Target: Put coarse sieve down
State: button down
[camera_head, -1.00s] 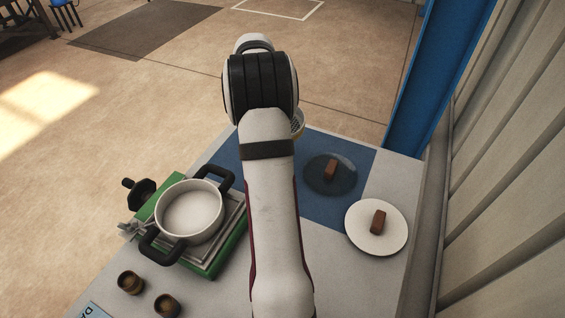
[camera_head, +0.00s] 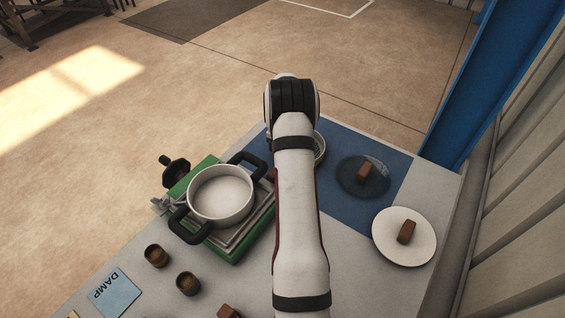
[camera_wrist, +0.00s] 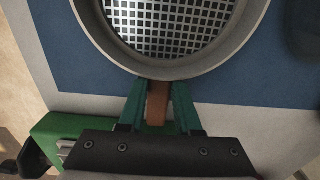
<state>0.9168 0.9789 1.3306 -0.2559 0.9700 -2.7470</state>
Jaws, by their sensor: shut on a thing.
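The coarse sieve (camera_wrist: 182,60) is a round pale-rimmed sieve with a square mesh, cut off by the top of the wrist view. My gripper (camera_wrist: 158,98) has its green fingers shut on the sieve's brown handle (camera_wrist: 158,104). The sieve is over the blue mat (camera_wrist: 75,75) and looks level. I cannot tell whether it touches the mat. In the head view a sliver of the sieve's rim (camera_head: 321,148) shows to the right of my arm, which hides the rest and my fingers.
A white pot (camera_head: 221,196) stands on the green press (camera_head: 236,246) to the left. Small brown cups (camera_head: 157,256) and a DAMP card (camera_head: 115,292) are nearer.

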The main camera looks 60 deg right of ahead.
jog(key=shift+f, duration=0.1)
jog(key=c, duration=0.6)
grip_release()
